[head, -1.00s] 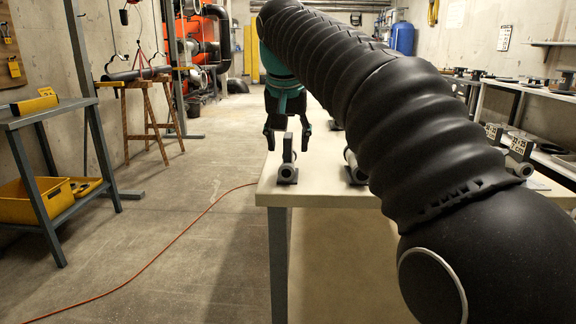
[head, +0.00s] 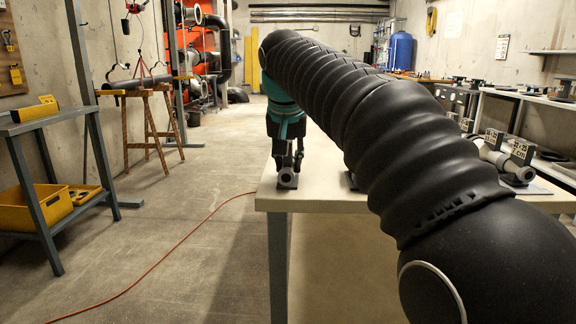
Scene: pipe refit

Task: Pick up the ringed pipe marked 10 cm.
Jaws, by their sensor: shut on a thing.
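My gripper (head: 287,158) points down at the left front corner of the table, shut on a grey pipe (head: 287,179) seen end-on. The pipe sits low, at about the height of the tabletop, in or on a small dark block; whether it touches the block is unclear. My fingers hide most of it, and no ring or 10 cm mark can be read on it. Another grey pipe (head: 494,155) lies at the right of the table beside a marked tag (head: 522,150), whose print is too small to read surely.
The pale tabletop (head: 325,188) is mostly hidden behind my arm. A shelf bench (head: 535,98) runs along the right wall. At left stand a steel rack with a yellow bin (head: 35,206) and a wooden trestle (head: 127,125). A red hose (head: 170,266) crosses the floor.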

